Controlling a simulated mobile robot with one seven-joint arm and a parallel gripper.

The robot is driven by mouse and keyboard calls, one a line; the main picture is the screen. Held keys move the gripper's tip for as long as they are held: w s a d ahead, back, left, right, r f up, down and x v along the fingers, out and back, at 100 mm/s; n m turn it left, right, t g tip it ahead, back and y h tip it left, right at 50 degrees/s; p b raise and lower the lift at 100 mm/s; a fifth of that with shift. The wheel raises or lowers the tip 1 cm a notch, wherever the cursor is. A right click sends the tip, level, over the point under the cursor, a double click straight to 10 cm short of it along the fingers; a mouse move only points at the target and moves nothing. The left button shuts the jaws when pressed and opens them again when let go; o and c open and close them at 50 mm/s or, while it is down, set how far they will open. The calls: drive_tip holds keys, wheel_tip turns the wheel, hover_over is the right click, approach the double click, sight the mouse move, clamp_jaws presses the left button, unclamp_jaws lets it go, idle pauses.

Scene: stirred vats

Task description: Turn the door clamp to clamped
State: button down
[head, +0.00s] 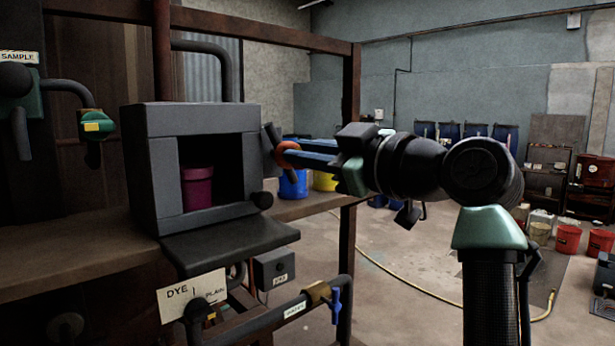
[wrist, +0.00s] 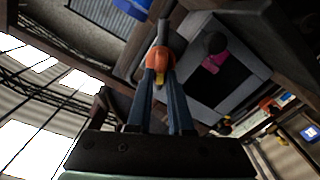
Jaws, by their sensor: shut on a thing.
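A grey box (head: 148,188) stands on the bench with its front open, and a dark flap (head: 228,240) hangs forward below the opening. A magenta cup (head: 197,188) sits inside; it also shows in the wrist view (wrist: 209,66). The door clamp (head: 270,135), a dark bar with an orange-red hub, is at the box's right side. In the wrist view the clamp's orange part (wrist: 159,56) lies between my fingertips. My gripper (head: 287,153) reaches in from the right, its blue fingers shut on the clamp. The fingers partly hide the clamp in the head view.
A DYE label (head: 190,296), pipes and a blue-handled valve (head: 336,304) are below. Blue (head: 292,184) and yellow (head: 325,181) buckets stand behind my gripper. The floor to the right is mostly open, with a yellow hose (head: 400,280).

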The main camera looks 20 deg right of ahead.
drive_tip(key=n+b, duration=0.2)
drive_tip(key=n, duration=0.2)
drive_tip(key=n+b, duration=0.2)
drive_tip(key=n, duration=0.2)
drive_tip(key=f+n+b, duration=0.1)
drive_tip(key=n+b, duration=0.1)
drive_tip(key=n, duration=0.2)
drive_tip(key=shift+s+a, duration=0.1)
drive_tip(key=shift+a, duration=0.2)
drive_tip(key=shift+n, duration=0.3)
drive_tip(key=c, duration=0.8)
unclamp_jaws()
drive_tip(key=shift+b, duration=0.3)
